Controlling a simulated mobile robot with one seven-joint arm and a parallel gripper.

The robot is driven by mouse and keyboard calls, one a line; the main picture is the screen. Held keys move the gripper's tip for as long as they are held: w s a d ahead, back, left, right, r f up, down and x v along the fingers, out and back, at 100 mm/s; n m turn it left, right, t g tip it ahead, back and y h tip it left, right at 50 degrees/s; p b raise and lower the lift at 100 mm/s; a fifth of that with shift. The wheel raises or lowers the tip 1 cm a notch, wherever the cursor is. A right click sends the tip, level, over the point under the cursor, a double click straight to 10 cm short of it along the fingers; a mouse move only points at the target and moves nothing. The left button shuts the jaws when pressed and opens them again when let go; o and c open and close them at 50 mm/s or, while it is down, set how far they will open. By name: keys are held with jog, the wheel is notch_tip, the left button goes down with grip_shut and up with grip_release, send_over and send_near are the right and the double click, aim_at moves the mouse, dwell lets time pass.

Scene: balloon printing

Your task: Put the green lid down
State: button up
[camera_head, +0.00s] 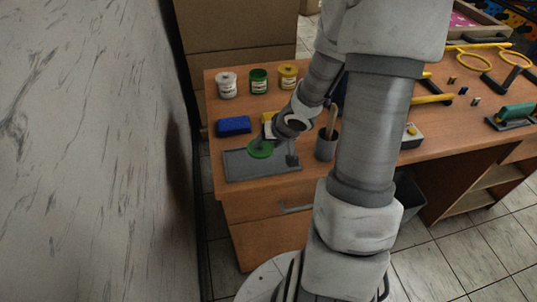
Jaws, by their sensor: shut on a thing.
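The green lid (261,150) is at my gripper (277,150), over the back part of a grey tray (240,171) on the wooden desk. My gripper is shut on the lid. I cannot tell whether the lid touches the tray or hangs just above it. A green jar (259,82) stands at the back of the desk, between a white jar (226,85) and a yellow jar (288,78).
A blue block (233,126) lies behind the tray. A grey cup (325,147) holding a stick stands right of my gripper. A grey box with a yellow button (411,136) is farther right. A marbled wall (90,140) rises on the left.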

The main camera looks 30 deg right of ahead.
aim_at(272, 153)
jog(key=shift+f+b, duration=1.45)
jog(key=shift+f, duration=0.35)
jog(key=shift+f, duration=0.1)
jog(key=shift+f+b, duration=0.45)
jog(key=shift+f, duration=0.1)
jog(key=o, duration=1.3)
jog(key=shift+s, duration=0.1)
jog(key=shift+d, duration=0.1)
